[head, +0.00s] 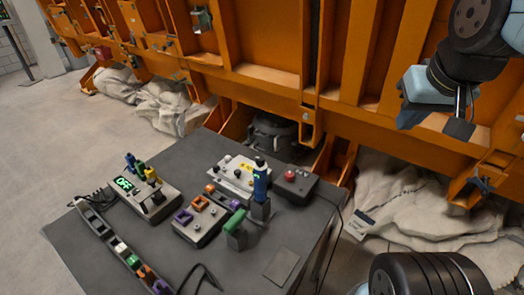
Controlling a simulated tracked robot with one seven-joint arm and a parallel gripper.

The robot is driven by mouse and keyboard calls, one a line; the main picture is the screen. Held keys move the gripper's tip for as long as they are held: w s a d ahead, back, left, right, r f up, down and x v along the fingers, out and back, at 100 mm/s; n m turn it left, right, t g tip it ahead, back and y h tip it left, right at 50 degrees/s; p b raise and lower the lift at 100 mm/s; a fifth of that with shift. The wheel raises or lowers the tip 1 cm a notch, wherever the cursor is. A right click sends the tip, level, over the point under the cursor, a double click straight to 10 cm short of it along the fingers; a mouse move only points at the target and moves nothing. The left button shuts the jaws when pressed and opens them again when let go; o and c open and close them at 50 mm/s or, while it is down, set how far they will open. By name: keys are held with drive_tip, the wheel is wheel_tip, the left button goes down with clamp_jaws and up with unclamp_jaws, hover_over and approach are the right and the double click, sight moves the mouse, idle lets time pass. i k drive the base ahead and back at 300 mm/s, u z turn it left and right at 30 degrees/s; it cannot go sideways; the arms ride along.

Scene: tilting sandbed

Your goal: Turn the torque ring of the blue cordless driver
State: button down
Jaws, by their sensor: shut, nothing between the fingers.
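The blue cordless driver (261,186) stands upright on the dark table, its lower end in or against a dark block. Its top end is dark with a pale band just below; the torque ring is too small to make out for certain. A green-topped tool (235,222) stands close to its left in front. My gripper (412,108) hangs at the upper right, well to the right of the driver and apart from it. It is shut and empty; its fingertips are hard to make out.
The dark table (285,265) also holds a grey box with a display reading OFF (143,190), a red-button box (296,184), a yellow-labelled box (236,176) and a strip of coloured parts (118,247). Orange steel framing (270,85) stands behind. Cloth sacks (400,195) lie right.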

sight(260, 159)
drive_tip(key=z, duration=0.05)
drive_tip(key=k, duration=2)
drive_tip(key=u, duration=0.5)
drive_tip(key=i, duration=1)
